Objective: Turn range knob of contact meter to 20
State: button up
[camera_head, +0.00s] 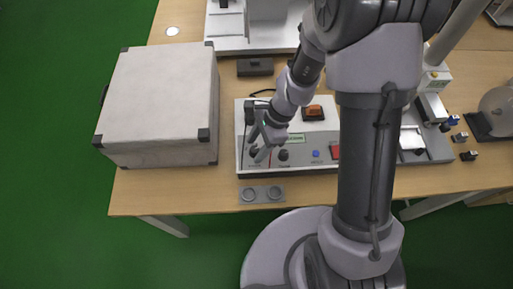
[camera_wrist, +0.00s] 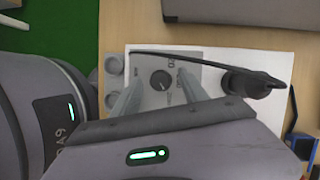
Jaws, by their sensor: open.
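The contact meter (camera_head: 243,160) is a white box on the table in the head view, with a small green display and dark knobs along its front. My gripper (camera_head: 261,143) is over its front left corner. In the wrist view, a dark round knob (camera_wrist: 160,79) with a pale pointer mark sits on a grey panel (camera_wrist: 150,60). My open gripper (camera_wrist: 162,88) has one finger on each side of this knob, apparently apart from it. Printed numbers stand beside the knob, partly behind the right finger. I cannot read the pointer's setting or tell finger height exactly.
A large pale case (camera_head: 160,95) stands left of the meter. A grey block (camera_head: 262,195) with two round recesses lies in front of it. A black probe (camera_wrist: 250,84) with a cable lies across the meter.

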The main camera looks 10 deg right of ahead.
jog(key=shift+c, duration=0.2)
grip_shut()
